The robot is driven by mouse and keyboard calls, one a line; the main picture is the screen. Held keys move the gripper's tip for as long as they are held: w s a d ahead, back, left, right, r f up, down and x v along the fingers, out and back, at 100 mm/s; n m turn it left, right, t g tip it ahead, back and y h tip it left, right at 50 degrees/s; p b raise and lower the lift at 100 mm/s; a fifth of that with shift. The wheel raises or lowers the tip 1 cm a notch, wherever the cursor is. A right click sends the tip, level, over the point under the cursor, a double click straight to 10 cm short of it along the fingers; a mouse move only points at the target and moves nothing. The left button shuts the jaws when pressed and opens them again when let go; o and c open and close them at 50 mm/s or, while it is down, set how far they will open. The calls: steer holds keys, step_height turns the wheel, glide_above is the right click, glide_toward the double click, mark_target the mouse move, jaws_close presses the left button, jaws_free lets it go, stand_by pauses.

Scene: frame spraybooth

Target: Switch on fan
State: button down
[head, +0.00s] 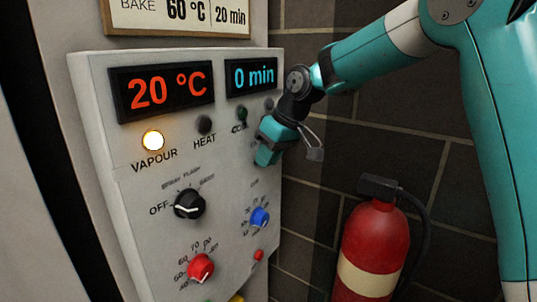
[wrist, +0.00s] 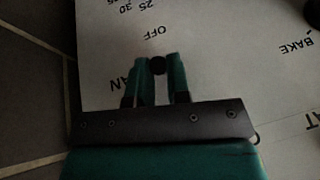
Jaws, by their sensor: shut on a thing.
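The fan switch shows in the wrist view as a small dark round knob (wrist: 157,65), with an upside-down OFF label beyond it and a partly covered label ending in "AN" beside it. My gripper (wrist: 158,72) has one finger on each side of this knob and is shut on it. In the head view my gripper (head: 266,156) is at the right side of the pale control panel (head: 130,230) and hides the switch. I cannot tell which position the switch is in.
The panel bears a 20 °C display (head: 160,91), a 0 min display (head: 252,77), a lit VAPOUR lamp (head: 153,140), a dark HEAT lamp (head: 204,124), a black selector (head: 189,204), a blue knob (head: 260,217) and a red knob (head: 201,267). A fire extinguisher (head: 375,235) stands right.

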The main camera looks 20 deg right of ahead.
steer(key=c, duration=1.1)
jaws_free()
steer(key=p+v, duration=0.1)
steer(key=v, duration=1.6)
steer(key=shift+r, duration=0.2)
steer(key=shift+s+d+f, duration=0.1)
steer(key=s+a+f+g+b, duration=0.2)
steer(key=s+a+f+b, duration=0.3)
steer(key=s+a+f, duration=0.8)
steer(key=s+d+f+n+b, duration=0.1)
steer(key=s+d+f+b, duration=0.1)
steer(key=s+f, duration=0.9)
steer(key=s, duration=0.3)
steer(key=shift+s+g+b, duration=0.3)
steer(key=shift+g+b, duration=0.05)
steer(key=shift+g, duration=0.05)
